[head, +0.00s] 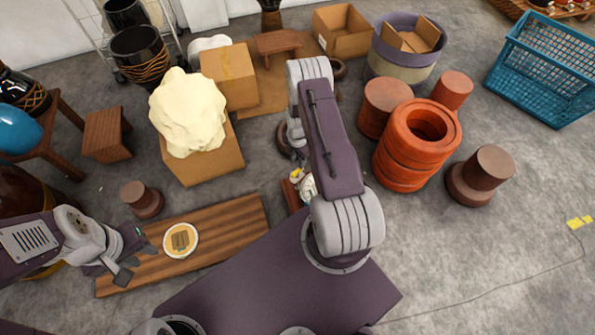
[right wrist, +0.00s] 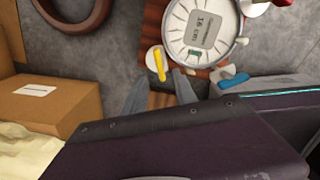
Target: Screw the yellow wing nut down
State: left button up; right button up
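The yellow wing nut (right wrist: 159,64) shows in the right wrist view as a small upright yellow bar beside a white disc (right wrist: 152,57). It lies at the lower left edge of a round pale drum head (right wrist: 203,25) with a label reading "16 cm". In the head view a small yellow part (head: 296,175) shows beside my right arm, which hides much of the drum. My right gripper (right wrist: 160,93) has its two fingers apart, just below the wing nut and not around it. My left gripper (head: 134,259) is open and empty at the wooden board's left end.
A wooden board (head: 235,220) carries a white dish (head: 181,254). A box with a cream lump (head: 187,110) stands behind it. Orange rings (head: 402,165) and brown cylinders (head: 384,105) stand to the right, with a blue crate (head: 545,75) beyond. The right floor is mostly clear.

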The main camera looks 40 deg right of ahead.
aim_at(297, 170)
notch_tip(297, 170, down, 7)
jog(key=b, duration=0.3)
jog(key=shift+f, duration=0.15)
grip_shut()
